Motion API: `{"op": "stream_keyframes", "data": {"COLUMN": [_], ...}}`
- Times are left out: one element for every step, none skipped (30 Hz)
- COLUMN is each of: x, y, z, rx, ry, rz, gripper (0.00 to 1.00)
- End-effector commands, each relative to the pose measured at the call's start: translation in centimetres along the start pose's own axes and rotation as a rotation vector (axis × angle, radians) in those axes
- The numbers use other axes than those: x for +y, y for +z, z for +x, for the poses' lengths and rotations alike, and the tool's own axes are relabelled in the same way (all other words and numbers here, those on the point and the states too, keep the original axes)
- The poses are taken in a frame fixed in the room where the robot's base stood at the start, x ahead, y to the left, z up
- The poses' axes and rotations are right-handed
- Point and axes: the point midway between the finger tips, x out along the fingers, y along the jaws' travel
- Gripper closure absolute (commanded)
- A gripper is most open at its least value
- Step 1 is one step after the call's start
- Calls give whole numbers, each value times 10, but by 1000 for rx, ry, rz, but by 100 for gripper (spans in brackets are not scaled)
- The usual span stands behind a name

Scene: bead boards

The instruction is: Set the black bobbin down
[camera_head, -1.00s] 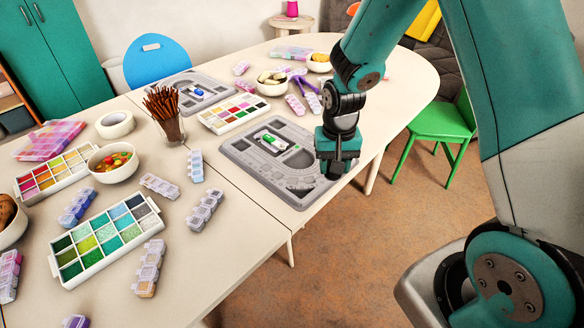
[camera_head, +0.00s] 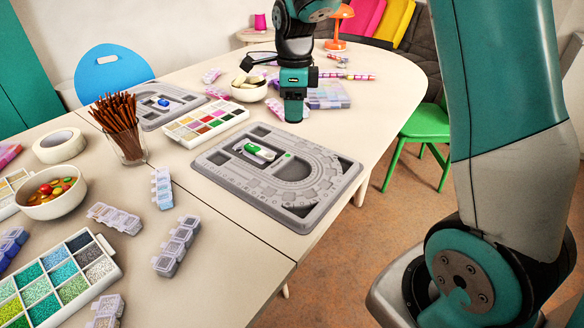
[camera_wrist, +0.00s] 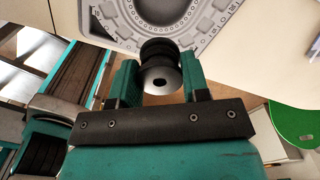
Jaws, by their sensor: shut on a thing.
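The black bobbin (camera_wrist: 160,52) shows in the wrist view, between the two teal fingers of my gripper (camera_wrist: 158,78). In the head view my gripper (camera_head: 293,115) points down by the far edge of the near grey bead board (camera_head: 225,182). The bobbin is hidden there. Part of the grey board (camera_wrist: 222,25) shows beyond the bobbin in the wrist view. I cannot tell the height of the bobbin above the surface.
A green and white item (camera_head: 258,151) lies on the near board. A second bead board (camera_head: 160,118) lies further left. A bead tray (camera_head: 207,125), a bowl (camera_head: 249,92) and a clear case (camera_head: 330,97) stand near my gripper. The near table edge has bare room.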

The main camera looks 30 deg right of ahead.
Motion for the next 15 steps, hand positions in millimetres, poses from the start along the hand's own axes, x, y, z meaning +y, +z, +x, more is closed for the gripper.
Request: {"op": "stream_keyframes", "data": {"x": [0,0,0,0,0,0,0,0,0,0,0,0,0,0,0], "y": [-2,-2,-3,-3,-3,-3,-3,-3,-3,-2,-2,-2,-1,-1,-1], "z": [19,27,39,47,56,67,75,82,90,96,101,106,109,112,114], "rx": [4,3,4,3,4,3,3,3,3,2,2,1,1,0,0], "ry": [7,6,6,5,6,5,5,5,5,3,3,2,1,1,0], "rz": [2,2,3,3,3,3,2,2,1,1,0,0,-1,-1,-1], "gripper": [80,80,80,80,80,80,80,80,80,80,80,80,80,80,80]}}
